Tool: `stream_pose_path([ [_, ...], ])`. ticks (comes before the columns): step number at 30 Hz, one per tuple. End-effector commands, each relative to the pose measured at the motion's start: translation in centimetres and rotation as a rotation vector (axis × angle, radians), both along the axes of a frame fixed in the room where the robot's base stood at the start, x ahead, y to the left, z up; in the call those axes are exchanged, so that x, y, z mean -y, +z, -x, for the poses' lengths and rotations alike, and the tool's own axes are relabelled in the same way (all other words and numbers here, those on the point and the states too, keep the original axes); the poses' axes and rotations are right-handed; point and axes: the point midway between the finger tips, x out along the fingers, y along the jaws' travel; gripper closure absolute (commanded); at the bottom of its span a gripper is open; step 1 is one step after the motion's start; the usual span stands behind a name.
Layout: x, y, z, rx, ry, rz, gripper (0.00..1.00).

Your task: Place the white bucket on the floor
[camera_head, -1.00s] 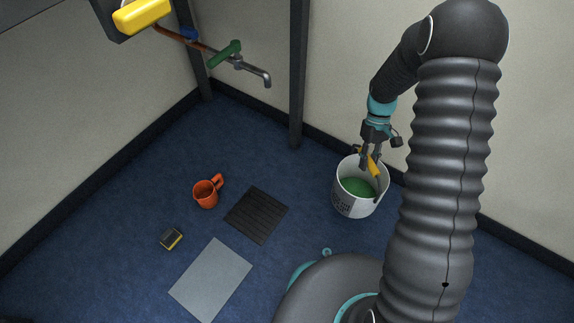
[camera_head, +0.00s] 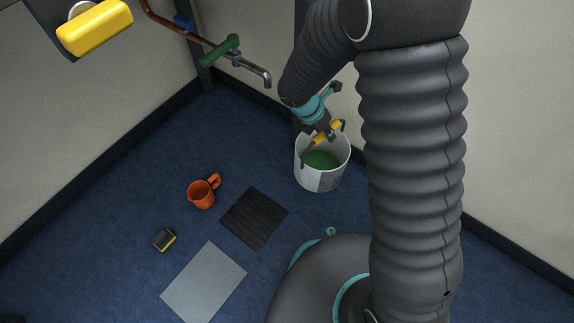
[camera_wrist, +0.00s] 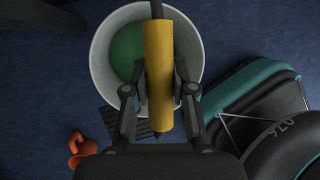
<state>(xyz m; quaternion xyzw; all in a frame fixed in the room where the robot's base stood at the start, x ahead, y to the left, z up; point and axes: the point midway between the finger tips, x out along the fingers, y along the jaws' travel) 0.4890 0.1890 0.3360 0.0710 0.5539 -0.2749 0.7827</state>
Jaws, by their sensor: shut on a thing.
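The white bucket (camera_head: 322,179), with green inside and dark print on its side, is upright below my gripper (camera_head: 326,130) in the head view. My gripper is shut on the bucket's yellow handle grip (camera_wrist: 158,70), with a finger on each side of it in the wrist view. The bucket's round white rim (camera_wrist: 99,62) shows beneath the handle there. The blue floor (camera_head: 130,170) spreads under and around the bucket. The gap between bucket base and floor cannot be told.
An orange jug (camera_head: 203,193), a black ribbed mat (camera_head: 254,218), a grey sheet (camera_head: 204,284) and a small black-yellow item (camera_head: 165,239) lie left of the bucket. A pipe with a green-handled tap (camera_head: 221,50) is on the wall behind. Floor at left is clear.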

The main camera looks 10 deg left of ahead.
Motion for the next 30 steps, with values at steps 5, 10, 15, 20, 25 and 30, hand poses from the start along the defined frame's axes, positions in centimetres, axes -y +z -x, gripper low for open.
stream_pose_path([
  [5, -1.2, 0.2, 0.4, 0.001, 0.135, 0.000, 1.00],
  [10, -2.5, -0.6, 0.2, -0.001, 0.157, 0.001, 1.00],
  [15, -5.1, -2.3, -0.5, -0.001, 0.155, 0.001, 1.00],
  [20, -8.1, -4.2, -1.1, -0.001, 0.155, 0.001, 1.00],
  [25, -11.0, -5.9, -1.7, 0.000, 0.155, 0.000, 1.00],
  [30, -12.5, -6.7, -2.0, 0.000, 0.154, 0.000, 1.00],
])
